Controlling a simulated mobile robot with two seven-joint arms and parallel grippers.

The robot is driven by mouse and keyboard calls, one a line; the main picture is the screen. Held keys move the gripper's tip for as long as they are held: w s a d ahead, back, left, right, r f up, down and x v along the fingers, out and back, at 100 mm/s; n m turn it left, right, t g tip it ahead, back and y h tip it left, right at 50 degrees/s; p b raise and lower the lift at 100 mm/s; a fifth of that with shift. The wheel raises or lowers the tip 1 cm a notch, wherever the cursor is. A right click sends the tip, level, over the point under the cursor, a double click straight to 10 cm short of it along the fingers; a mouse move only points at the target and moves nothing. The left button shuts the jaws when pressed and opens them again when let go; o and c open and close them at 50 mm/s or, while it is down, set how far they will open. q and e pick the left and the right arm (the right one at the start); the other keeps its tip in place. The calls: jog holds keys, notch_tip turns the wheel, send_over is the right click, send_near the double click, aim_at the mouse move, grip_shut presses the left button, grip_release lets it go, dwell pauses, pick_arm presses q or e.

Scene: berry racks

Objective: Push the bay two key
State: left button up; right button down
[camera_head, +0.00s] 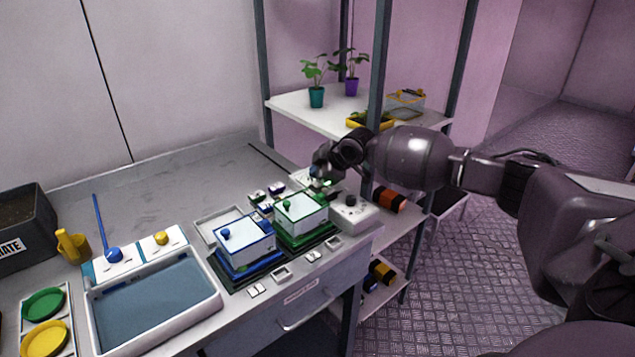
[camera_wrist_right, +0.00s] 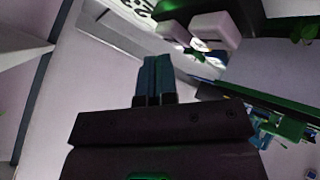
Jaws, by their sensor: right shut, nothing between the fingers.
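My right gripper (camera_head: 318,182) reaches in from the right and points down behind the green-based clear box (camera_head: 301,214). In the right wrist view its fingers (camera_wrist_right: 154,80) are together and hold nothing. Close to the fingertips there is a pale control panel (camera_head: 303,178), partly hidden by the gripper. In the wrist view, pale blocks (camera_wrist_right: 212,28) and a green-lit patch lie beyond the fingertips. I cannot tell which part is the bay two key, nor whether the fingers touch anything. My left gripper is out of view.
A blue-based clear box (camera_head: 245,243) stands beside the green one on the grey bench (camera_head: 160,200). A white box with dark knobs (camera_head: 352,212) is at the bench's right end. A blue tray (camera_head: 155,300) is at the left. A rack post (camera_head: 378,65) stands near my right arm.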

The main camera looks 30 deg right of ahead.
jog(key=shift+f, duration=0.5)
dwell(0.3)
dwell(0.4)
jog(key=shift+r, duration=0.65)
